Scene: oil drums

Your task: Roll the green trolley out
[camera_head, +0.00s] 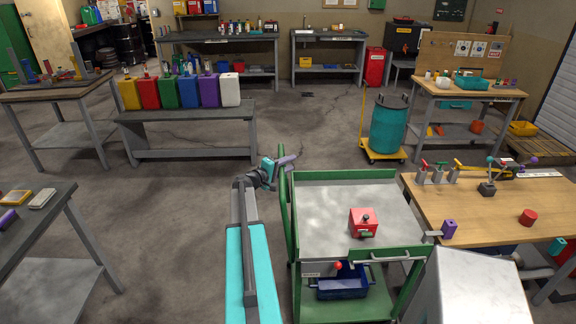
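The green trolley (350,178) stands at the bottom centre, with a grey top deck and a lower shelf. A raised green handle frame (284,205) rises on its left side. A red box (363,222) sits on the top deck and a dark blue bin (342,288) on the lower shelf. My arm reaches up from the bottom, left of the trolley. My gripper (285,160) is at the top of the handle frame, near its far end. Whether it touches the frame, and how its fingers stand, is too small to tell.
A wooden workbench (488,208) stands close on the trolley's right. A grey bench (190,113) with several coloured cans stands beyond to the left. A yellow dolly (372,156) with a teal drum (389,127) stands behind right.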

